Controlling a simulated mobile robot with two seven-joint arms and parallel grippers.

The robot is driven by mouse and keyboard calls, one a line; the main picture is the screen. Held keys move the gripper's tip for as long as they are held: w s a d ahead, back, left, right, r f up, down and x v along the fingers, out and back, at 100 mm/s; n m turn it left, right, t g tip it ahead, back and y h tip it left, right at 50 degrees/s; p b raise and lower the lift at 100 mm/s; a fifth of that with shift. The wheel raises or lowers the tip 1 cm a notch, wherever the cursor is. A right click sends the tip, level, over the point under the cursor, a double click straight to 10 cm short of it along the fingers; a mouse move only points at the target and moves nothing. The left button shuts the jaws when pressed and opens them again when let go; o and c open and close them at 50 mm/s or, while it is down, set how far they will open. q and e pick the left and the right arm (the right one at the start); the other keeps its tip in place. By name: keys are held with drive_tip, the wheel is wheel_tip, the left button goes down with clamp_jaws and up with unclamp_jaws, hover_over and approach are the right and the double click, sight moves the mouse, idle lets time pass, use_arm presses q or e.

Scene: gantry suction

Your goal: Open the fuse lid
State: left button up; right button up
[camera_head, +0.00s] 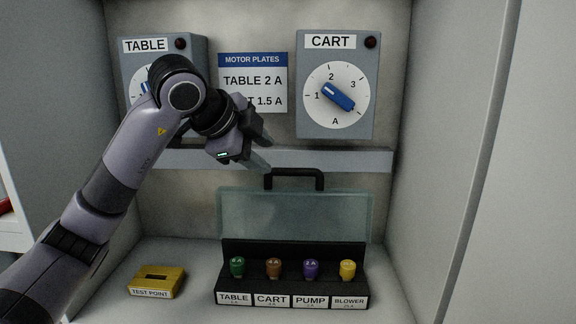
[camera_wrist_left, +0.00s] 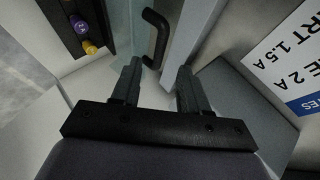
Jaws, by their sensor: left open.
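The fuse lid (camera_head: 294,216) is a clear, greenish panel that stands upright at the back of the black fuse box (camera_head: 292,249). Its black handle (camera_head: 294,173) is at its top edge, in front of the grey rail. Several coloured fuses are uncovered in the box, above labels TABLE, CART, PUMP and BLOWER. My left gripper (camera_head: 266,154) is open and empty, just above and left of the handle. In the left wrist view the handle (camera_wrist_left: 157,36) lies just beyond the open fingertips (camera_wrist_left: 159,68), apart from them. My right gripper is not in view.
A yellow TEST POINT block (camera_head: 157,282) sits left of the fuse box. A grey rail (camera_head: 350,160) crosses the back wall. The CART dial box (camera_head: 336,120), TABLE dial box (camera_head: 192,48) and plates sign (camera_head: 253,80) are above. Side walls enclose the bay.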

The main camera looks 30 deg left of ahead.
sight(279, 170)
use_arm(q)
drive_tip(key=shift+y, duration=0.3)
drive_tip(key=p+x, duration=0.1)
drive_tip(key=x, duration=0.6)
drive_tip(key=shift+a+f, duration=0.1)
drive_tip(key=shift+a, duration=0.1)
clamp_jaws()
